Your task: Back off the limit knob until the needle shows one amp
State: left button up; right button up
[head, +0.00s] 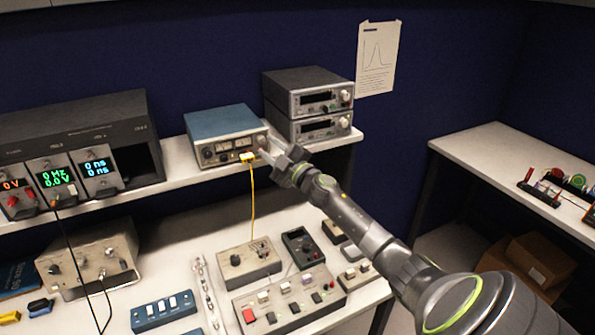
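The blue-topped power supply (222,122) stands on the upper shelf. Its front has small pale meter windows (224,146), too small here to read a needle. A dark round knob (207,153) shows at the left of the front. A yellow plug (247,157) with a yellow lead hanging down sits at the lower front. My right gripper (268,153) is at the right end of this front and covers that part, so I cannot make out the limit knob. Its fingertips are too small and hidden to tell whether they are open or shut. My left gripper is not in view.
Two stacked grey instruments (308,103) stand right behind my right gripper. A dark rack with lit displays (75,150) fills the shelf's left. Switch boxes (290,300) and a beige unit (88,258) lie on the lower bench. A side table (480,150) stands at right.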

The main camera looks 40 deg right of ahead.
jog(key=b+v, duration=1.5)
jog(key=v, duration=0.1)
jog(key=shift+r, duration=0.1)
